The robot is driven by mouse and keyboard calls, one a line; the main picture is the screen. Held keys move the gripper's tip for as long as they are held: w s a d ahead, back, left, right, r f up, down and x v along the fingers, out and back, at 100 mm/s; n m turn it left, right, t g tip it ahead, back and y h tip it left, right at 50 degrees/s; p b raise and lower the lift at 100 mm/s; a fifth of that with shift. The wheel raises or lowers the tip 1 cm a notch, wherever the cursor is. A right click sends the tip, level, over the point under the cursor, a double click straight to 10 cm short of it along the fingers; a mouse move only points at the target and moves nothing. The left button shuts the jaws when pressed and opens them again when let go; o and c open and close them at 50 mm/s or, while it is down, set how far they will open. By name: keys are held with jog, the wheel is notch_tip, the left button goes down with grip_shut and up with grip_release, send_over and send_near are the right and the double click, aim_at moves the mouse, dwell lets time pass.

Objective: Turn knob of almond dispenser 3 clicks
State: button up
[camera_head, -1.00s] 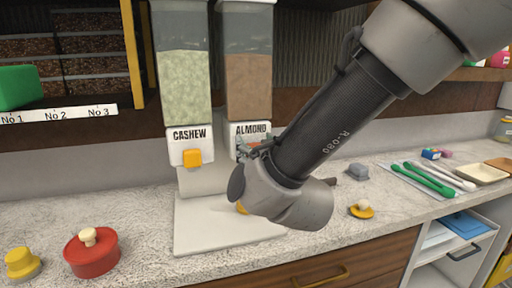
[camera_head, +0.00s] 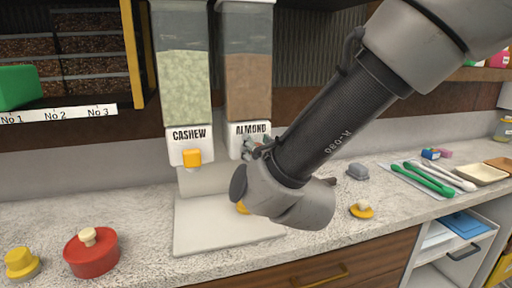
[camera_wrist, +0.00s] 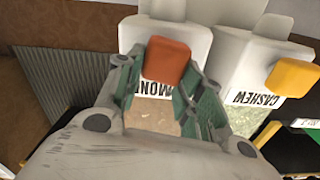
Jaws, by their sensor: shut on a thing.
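The almond dispenser (camera_head: 248,88) is a clear container of brown contents with a white front marked ALMOND. Its knob (camera_wrist: 167,60) is an orange-red block in the wrist view; in the head view my gripper hides it. My gripper (camera_head: 252,150) is at the dispenser's front, below the label. In the wrist view my gripper (camera_wrist: 163,78) has its green-grey fingers on both sides of the knob, shut on it. The knob's click position cannot be read.
The cashew dispenser (camera_head: 185,90), with a yellow knob (camera_head: 192,157), stands close on the left. A white board (camera_head: 215,232) lies below. A red lidded pot (camera_head: 92,252) and a yellow-topped item (camera_head: 21,262) sit at the front left. Green tongs (camera_head: 430,178) lie right.

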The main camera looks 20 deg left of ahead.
jog(key=shift+w+d+f+m, duration=0.15)
jog(key=shift+d+f+m, duration=0.15)
jog(key=shift+m, duration=2.35)
jog(key=shift+w+d+f+m, duration=0.15)
jog(key=shift+f+m, duration=0.2)
jog(key=shift+m, duration=2.25)
jog(key=shift+w+d+f+m, duration=0.1)
jog(key=shift+d+f+m, duration=0.2)
jog(key=shift+m, duration=2.35)
jog(key=o, duration=1)
jog(key=v, duration=1.2)
jog(key=shift+a, duration=0.1)
